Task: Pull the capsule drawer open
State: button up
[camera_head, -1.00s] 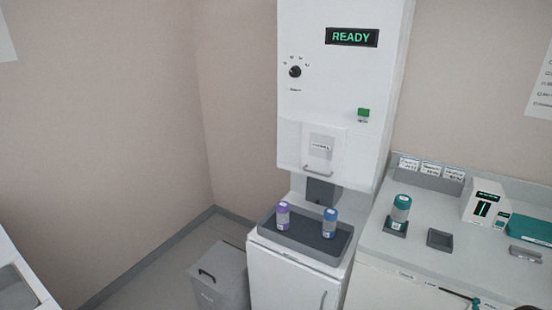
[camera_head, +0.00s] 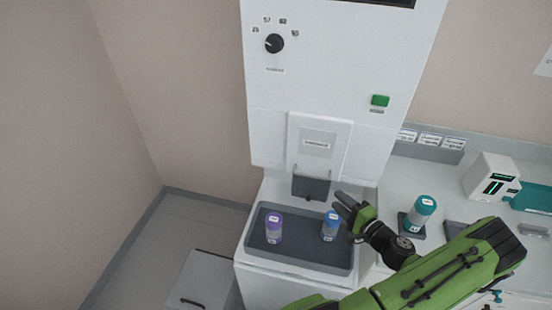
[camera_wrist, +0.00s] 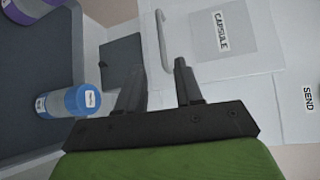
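The capsule drawer (camera_head: 318,143) is a white front panel with a "CAPSULE" label, low on the tall white machine. It looks shut. It also shows in the wrist view (camera_wrist: 262,58), with its light bar handle (camera_wrist: 163,42) standing out from the panel. My gripper (camera_head: 346,206) is below and to the right of the drawer in the head view, close to the blue-topped vial. In the wrist view my gripper (camera_wrist: 158,78) has its two dark fingers apart, with nothing between them. The handle lies just beyond the fingertips, not touched as far as I can see.
A dark tray (camera_head: 300,256) under the drawer holds a purple-topped vial (camera_head: 273,230) and a blue-topped vial (camera_head: 330,226), the latter beside my gripper. A teal-topped vial (camera_head: 420,215) stands on the right counter. A grey bin (camera_head: 205,280) stands on the floor at left.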

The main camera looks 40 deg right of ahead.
aim_at(312, 177)
jog(key=w, duration=0.4)
jog(key=w+d+f+p, duration=0.1)
jog(key=w, duration=0.4)
jog(key=w+f+p, duration=0.1)
jog(key=w, duration=0.4)
jog(key=shift+w+d, duration=0.2)
jog(key=shift+d, duration=0.1)
jog(key=shift+s, duration=0.1)
grip_shut()
